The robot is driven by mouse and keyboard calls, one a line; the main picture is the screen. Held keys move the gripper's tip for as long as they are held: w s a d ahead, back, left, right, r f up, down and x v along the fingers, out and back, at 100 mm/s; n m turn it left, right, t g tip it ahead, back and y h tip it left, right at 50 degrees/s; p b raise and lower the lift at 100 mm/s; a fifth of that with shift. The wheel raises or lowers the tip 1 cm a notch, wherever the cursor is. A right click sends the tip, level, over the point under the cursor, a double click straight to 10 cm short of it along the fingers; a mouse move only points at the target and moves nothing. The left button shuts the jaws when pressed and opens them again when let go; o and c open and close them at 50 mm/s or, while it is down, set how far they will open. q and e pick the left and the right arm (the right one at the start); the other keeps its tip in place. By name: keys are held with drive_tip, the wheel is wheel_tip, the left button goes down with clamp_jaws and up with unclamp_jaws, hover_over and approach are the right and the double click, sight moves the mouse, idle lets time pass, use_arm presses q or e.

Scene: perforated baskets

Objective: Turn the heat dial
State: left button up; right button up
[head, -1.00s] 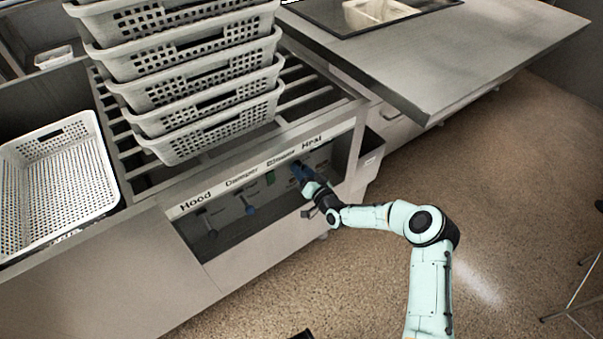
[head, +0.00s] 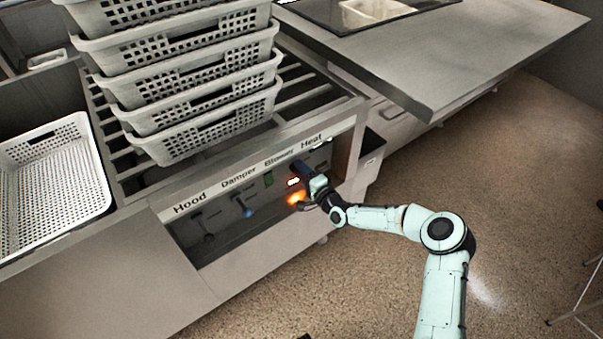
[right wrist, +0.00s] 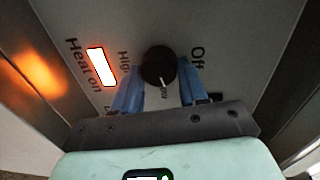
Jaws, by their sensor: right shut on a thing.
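The heat dial (right wrist: 159,66) is a round black knob on the grey control panel, between the printed words "Off" and "High". My right gripper (right wrist: 160,78) is shut on it, with one blue finger on each side. In the head view, my right gripper (head: 301,170) is at the panel's right end, under the "Heat" label (head: 312,142); the dial is hidden there. A "Heat on" light (right wrist: 101,67) glows bright white-orange on the panel and also shows in the head view (head: 293,182). My left gripper is not in view.
A stack of white perforated baskets (head: 195,105) stands on the slatted top above the panel. Another perforated basket (head: 55,180) is at the left. Hood, damper and blower controls are left of the dial. The brown floor (head: 350,280) in front is open.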

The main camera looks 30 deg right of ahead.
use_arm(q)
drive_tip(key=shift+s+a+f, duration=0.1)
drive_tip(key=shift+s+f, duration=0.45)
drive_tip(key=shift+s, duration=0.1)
use_arm(e)
drive_tip(key=shift+f+m, duration=0.15)
drive_tip(key=shift+m, duration=1.05)
use_arm(q)
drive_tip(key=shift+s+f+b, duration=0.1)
drive_tip(key=shift+b, duration=0.2)
use_arm(e)
drive_tip(key=shift+a, duration=0.1)
drive_tip(key=o, duration=1.1)
drive_tip(key=shift+c, duration=0.2)
use_arm(q)
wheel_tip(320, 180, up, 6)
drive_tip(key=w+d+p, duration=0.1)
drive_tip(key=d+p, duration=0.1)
drive_tip(key=p, duration=0.2)
use_arm(e)
drive_tip(key=s+d+r, duration=0.1)
drive_tip(key=s, duration=1.2)
drive_tip(key=shift+s, duration=0.2)
